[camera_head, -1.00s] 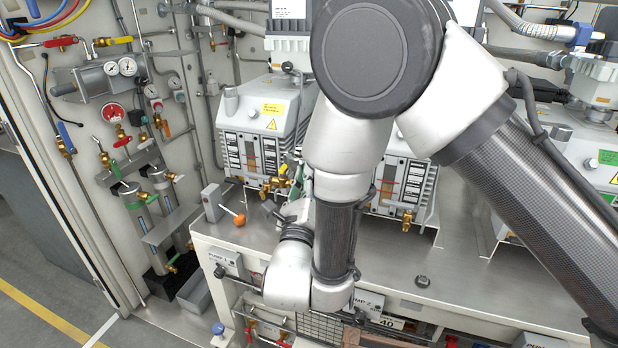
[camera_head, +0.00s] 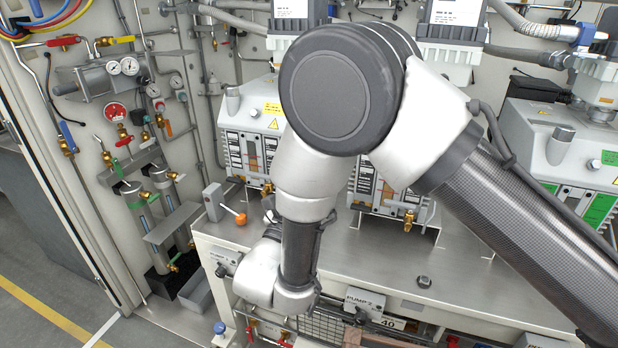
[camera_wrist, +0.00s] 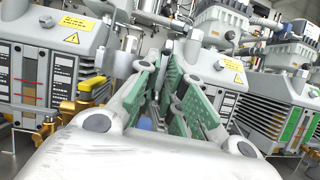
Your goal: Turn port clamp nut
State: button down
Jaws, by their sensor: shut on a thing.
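My gripper, seen in the wrist view (camera_wrist: 166,70), has its green-padded fingers drawn close together. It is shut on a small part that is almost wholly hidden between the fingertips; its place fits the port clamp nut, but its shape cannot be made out. A pale metal fitting (camera_wrist: 193,45) shows just beyond the fingertips. In the head view the gripper and the part it holds are hidden behind my arm. Grey vacuum pumps stand to the left (camera_wrist: 45,60) and right (camera_wrist: 215,80) of the fingers in the wrist view.
In the head view an orange-knobbed lever (camera_head: 240,218) stands at the left end of the metal bench top (camera_head: 470,285). Gauges and valves (camera_head: 122,68) line the left wall. Another pump (camera_head: 565,150) stands at right. The bench front right of centre is mostly clear.

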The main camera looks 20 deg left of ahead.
jog(key=shift+a, duration=0.1)
dwell(0.4)
jog(key=c, duration=1.6)
grip_release()
jog(key=shift+s, duration=0.1)
jog(key=shift+o, duration=0.2)
jog(key=v, duration=1.2)
jog(key=shift+a, duration=0.1)
